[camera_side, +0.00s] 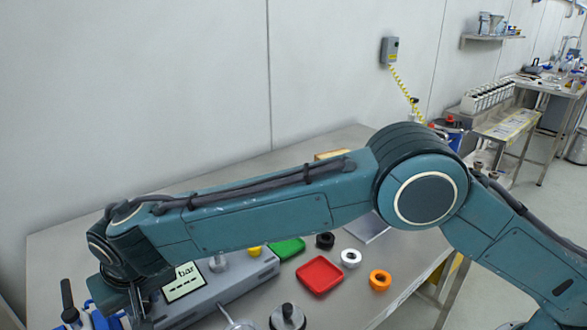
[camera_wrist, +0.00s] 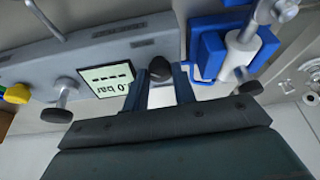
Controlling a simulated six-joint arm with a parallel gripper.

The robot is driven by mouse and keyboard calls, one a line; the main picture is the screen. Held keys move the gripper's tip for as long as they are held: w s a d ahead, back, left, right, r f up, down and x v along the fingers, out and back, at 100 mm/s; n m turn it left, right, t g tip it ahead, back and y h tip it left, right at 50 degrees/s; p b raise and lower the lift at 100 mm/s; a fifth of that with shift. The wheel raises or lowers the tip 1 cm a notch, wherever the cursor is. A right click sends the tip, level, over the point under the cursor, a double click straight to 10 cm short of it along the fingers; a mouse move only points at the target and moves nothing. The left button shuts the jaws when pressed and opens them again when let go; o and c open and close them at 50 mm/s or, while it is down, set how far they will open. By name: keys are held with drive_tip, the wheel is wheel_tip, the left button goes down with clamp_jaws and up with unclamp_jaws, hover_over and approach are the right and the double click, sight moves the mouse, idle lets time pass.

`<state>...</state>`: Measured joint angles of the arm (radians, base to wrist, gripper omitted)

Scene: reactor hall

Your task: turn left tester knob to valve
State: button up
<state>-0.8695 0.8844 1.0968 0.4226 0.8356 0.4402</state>
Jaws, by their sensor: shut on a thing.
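The tester (camera_side: 225,287) is a long grey box on the steel table, with a display (camera_side: 183,281) reading "bar"; the display also shows in the wrist view (camera_wrist: 106,86). My gripper (camera_side: 138,308) is at the tester's left end in the side view. In the wrist view my gripper (camera_wrist: 167,80) has its two fingers on either side of a dark knob (camera_wrist: 160,67), the left tester knob, and is shut on it. The knob's pointing direction and the valve mark are not readable. A second knob (camera_wrist: 63,94) lies beyond the display, in the side view at its right (camera_side: 218,262).
A blue fixture with a white cylinder (camera_wrist: 240,52) stands close beside my gripper. A yellow knob (camera_wrist: 16,93) is at the tester's far end.

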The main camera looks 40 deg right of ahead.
drive_tip(key=shift+r, duration=0.1)
drive_tip(key=o, duration=1)
drive_tip(key=shift+v, duration=6.9)
drive_tip(key=shift+a, duration=0.1)
